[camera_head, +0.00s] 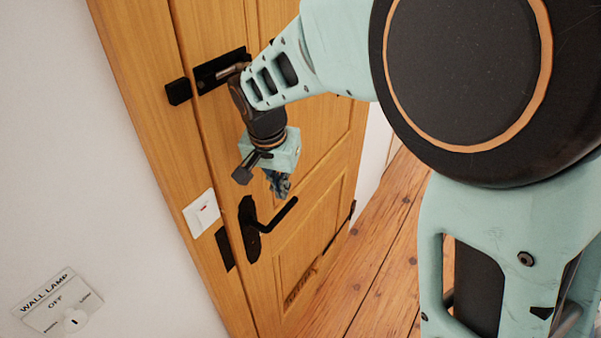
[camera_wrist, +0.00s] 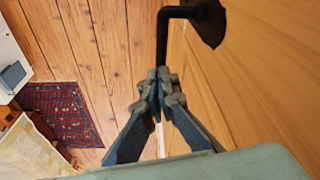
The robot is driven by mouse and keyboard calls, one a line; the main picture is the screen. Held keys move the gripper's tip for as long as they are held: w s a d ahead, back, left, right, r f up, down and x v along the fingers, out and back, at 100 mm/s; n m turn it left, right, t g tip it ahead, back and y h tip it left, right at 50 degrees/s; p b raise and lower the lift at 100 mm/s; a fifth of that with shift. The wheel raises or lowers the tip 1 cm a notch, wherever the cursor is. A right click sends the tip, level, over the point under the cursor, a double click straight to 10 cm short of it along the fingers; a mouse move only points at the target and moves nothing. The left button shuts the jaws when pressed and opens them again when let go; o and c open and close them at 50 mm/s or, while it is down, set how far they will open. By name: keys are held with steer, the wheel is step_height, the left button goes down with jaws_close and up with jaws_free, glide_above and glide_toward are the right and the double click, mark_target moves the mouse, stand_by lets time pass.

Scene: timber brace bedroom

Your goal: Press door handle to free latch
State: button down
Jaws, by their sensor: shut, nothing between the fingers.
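The wooden door (camera_head: 310,235) carries a black lever handle (camera_head: 279,215) on a dark backplate (camera_head: 249,228). The lever slants out to the right in the head view. My gripper (camera_head: 280,193) is shut and points down just above the lever. In the wrist view the closed fingertips (camera_wrist: 161,78) overlap the end of the black handle (camera_wrist: 163,42). I cannot tell whether they touch it. A black bolt (camera_head: 221,70) sits higher on the door, partly hidden by my arm.
A white switch (camera_head: 201,213) and a wall lamp panel (camera_head: 57,303) reading OFF are on the left wall. Wooden floor (camera_head: 375,270) lies to the right of the door. A red patterned rug (camera_wrist: 61,110) shows in the wrist view.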

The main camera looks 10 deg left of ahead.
mark_target(285, 212)
steer(key=shift+b+x, duration=1.6)
steer(key=shift+x, duration=1.65)
steer(key=shift+f, duration=0.1)
steer(key=b+x, duration=0.2)
steer(key=s+b+x, duration=0.1)
steer(key=x, duration=0.1)
steer(key=shift+f+b, duration=0.2)
steer(key=shift+b, duration=0.2)
steer(key=shift+r, duration=0.25)
steer(key=s, duration=0.3)
steer(key=shift+a+r, duration=0.2)
steer(key=shift+r, duration=0.2)
steer(key=shift+s, duration=0.1)
steer(key=v, duration=0.8)
steer(key=shift+w+r, duration=0.2)
steer(key=shift+w, duration=0.05)
